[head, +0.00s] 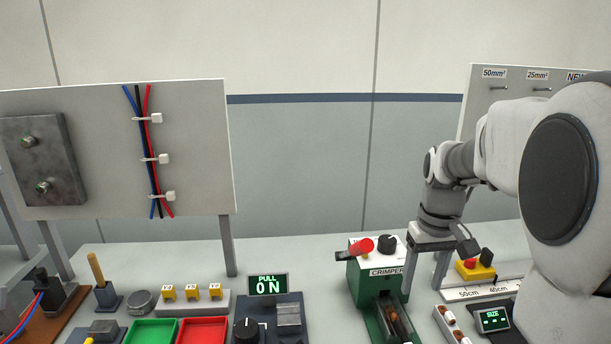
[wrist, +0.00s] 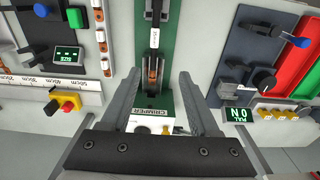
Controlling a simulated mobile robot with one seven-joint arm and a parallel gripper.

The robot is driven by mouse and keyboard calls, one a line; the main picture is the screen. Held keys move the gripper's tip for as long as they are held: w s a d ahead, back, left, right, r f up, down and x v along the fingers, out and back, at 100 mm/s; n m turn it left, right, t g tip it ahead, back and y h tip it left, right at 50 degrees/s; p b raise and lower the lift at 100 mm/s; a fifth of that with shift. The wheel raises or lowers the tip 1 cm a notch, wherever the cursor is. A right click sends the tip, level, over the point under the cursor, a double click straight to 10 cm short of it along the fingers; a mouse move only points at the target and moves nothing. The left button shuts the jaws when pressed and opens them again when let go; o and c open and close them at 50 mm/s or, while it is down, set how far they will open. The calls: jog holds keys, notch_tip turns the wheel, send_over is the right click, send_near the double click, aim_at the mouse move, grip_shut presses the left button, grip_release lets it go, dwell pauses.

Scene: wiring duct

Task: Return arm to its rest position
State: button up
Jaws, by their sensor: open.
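My gripper (wrist: 158,76) is open in the wrist view, its two fingers apart with nothing held between them. It points down over the green crimper (wrist: 153,101), which shows between and beyond the fingers. In the head view my gripper (head: 426,272) is just right of the crimper (head: 366,285), partly beside it in the picture. My arm (head: 500,150) reaches in from the right edge and bends down to the gripper. Whether the fingers touch the crimper cannot be told.
A yellow box with a red button (head: 474,270) and a ruler strip (head: 482,292) lie close right of the gripper. Green (head: 150,332) and red (head: 203,331) trays and a pull tester (head: 268,318) stand left. A panel with tied wires (head: 205,150) rises behind.

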jog(key=s+a+r+t, duration=0.2)
jog(key=s+a, duration=0.3)
jog(key=s, duration=0.3)
jog(key=s+a+r+t, duration=0.3)
jog(key=s+a, duration=0.3)
jog(key=s, duration=0.3)
jog(key=shift+s, duration=0.15)
